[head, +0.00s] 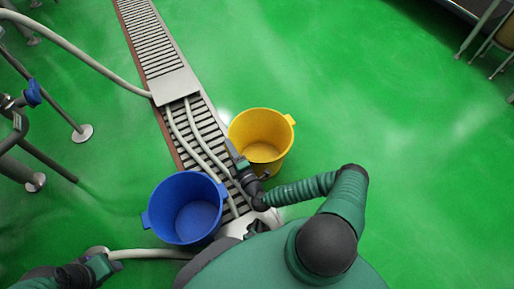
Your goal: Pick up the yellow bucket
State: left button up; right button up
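The yellow bucket (262,128) stands upright and empty on the green floor, just right of the drain grating. One of its side lugs shows at its upper right rim. My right gripper (250,165) is at the bucket's lower left side, close against its wall. Its fingers appear spread apart, with nothing seen between them; whether they touch the bucket is unclear. My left gripper (108,265) is at the bottom left, far from the yellow bucket, and its fingers are too small to read.
A blue bucket (190,208) stands to the left of my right gripper, partly over the drain grating (150,45). Pale hoses (85,55) run across the grating and floor. Metal stands (60,115) are at the left.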

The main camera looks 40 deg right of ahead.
jog(key=shift+a+r, duration=0.1)
jog(key=shift+r, duration=0.2)
jog(key=shift+c, duration=0.2)
jog(key=shift+s+a, duration=0.1)
jog(key=shift+a, duration=0.05)
jog(key=shift+c, duration=1)
jog(key=c, duration=0.5)
grip_shut()
jog(key=shift+f, duration=0.1)
